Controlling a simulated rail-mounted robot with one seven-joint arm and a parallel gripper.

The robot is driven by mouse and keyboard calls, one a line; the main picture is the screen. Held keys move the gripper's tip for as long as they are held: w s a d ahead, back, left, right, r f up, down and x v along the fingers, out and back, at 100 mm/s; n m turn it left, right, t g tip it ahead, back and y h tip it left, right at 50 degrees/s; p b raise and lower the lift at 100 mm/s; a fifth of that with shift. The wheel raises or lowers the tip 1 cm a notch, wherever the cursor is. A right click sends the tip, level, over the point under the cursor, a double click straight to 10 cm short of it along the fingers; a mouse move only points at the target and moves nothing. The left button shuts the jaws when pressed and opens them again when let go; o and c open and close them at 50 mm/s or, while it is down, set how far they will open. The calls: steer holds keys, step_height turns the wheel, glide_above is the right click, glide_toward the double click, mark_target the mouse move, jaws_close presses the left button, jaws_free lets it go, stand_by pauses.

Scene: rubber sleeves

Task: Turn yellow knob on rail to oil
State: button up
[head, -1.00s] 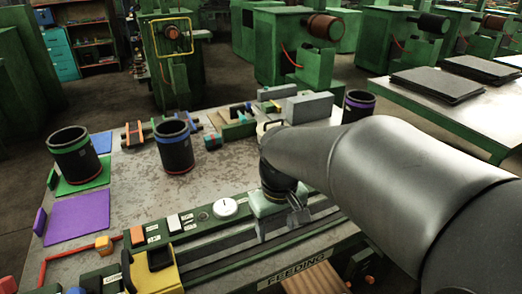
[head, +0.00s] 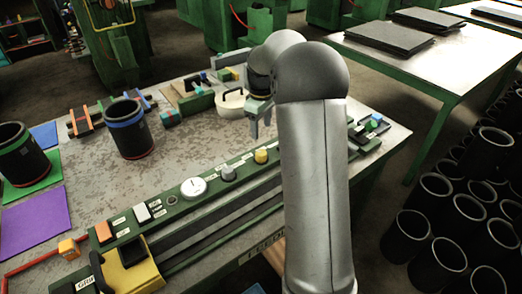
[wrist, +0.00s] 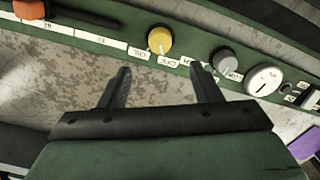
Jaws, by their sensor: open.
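The yellow knob (head: 261,156) sits on the green rail (head: 150,226), right of a grey knob (head: 229,173). The wrist view shows the yellow knob (wrist: 159,40) just beyond and between my open fingertips, with a gap to them. Small white labels flank it; I cannot read them surely. My gripper (head: 261,130) is open and empty, fingers down, above the table on the far side of the rail from the head camera. In the wrist view, my gripper (wrist: 160,70) has its right finger near the grey knob (wrist: 222,60).
A white dial (head: 193,187), white and orange buttons and a yellow box (head: 152,268) line the rail to the left. A black sleeve with a blue band (head: 127,128) and a round white pot (head: 231,104) stand behind. The table between sleeve and rail is clear.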

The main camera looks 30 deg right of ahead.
mark_target(261, 152)
step_height(261, 152, down, 11)
steer(key=shift+r, duration=0.1)
stand_by(0.3)
steer(key=c, duration=1)
